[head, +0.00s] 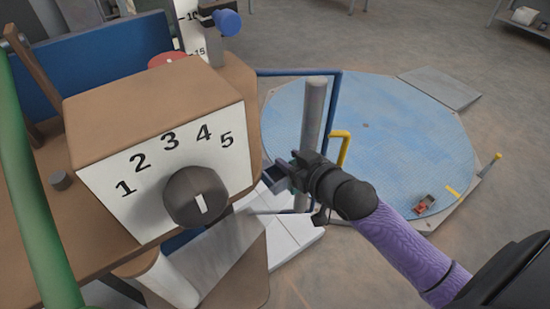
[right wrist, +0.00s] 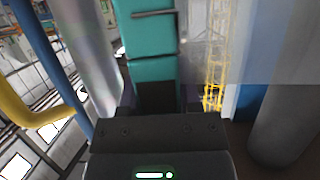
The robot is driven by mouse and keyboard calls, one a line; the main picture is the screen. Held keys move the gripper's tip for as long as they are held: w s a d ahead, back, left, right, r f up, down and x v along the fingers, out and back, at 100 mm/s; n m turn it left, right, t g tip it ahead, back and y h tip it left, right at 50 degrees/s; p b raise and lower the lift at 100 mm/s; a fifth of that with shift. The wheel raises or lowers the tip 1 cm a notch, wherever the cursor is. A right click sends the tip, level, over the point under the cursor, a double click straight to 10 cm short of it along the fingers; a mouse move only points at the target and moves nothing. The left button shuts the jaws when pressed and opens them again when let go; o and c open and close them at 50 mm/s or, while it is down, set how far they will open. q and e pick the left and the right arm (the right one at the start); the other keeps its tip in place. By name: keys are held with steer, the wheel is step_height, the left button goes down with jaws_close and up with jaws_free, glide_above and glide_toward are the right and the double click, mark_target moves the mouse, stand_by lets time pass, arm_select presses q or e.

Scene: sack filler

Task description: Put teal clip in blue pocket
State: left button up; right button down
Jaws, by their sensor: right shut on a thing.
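My right gripper (head: 277,178) reaches in from the lower right, beside the grey post and right of the dial box. It is shut on the teal clip. In the right wrist view the teal clip (right wrist: 152,71) stands between the fingers (right wrist: 158,105) and runs up past the top edge. In the head view the clip is mostly hidden by the gripper. I cannot make out the blue pocket for certain; a small blue patch (head: 183,240) shows under the dial box. My left gripper is not in view.
The dial box (head: 155,140), numbered 1 to 5, has a dark knob (head: 196,196). A grey post (head: 313,110), a blue rail (head: 335,105) and a yellow bent bar (head: 342,147) stand close to my gripper. A green tube (head: 25,195) runs down the left. A blue round platform (head: 390,130) lies beyond.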

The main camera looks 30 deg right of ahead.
steer(key=b+x, duration=0.1)
steer(key=x, duration=0.1)
steer(key=f+b+x, duration=0.1)
steer(key=x, duration=0.1)
steer(key=b+x, duration=0.1)
steer(key=x, duration=0.2)
steer(key=shift+s+f+b, duration=0.15)
steer(key=shift+f+b, duration=0.1)
steer(key=shift+b, duration=0.15)
steer(key=shift+r, duration=0.2)
steer(key=shift+c, duration=1.5)
jaws_free()
steer(key=shift+f, duration=0.1)
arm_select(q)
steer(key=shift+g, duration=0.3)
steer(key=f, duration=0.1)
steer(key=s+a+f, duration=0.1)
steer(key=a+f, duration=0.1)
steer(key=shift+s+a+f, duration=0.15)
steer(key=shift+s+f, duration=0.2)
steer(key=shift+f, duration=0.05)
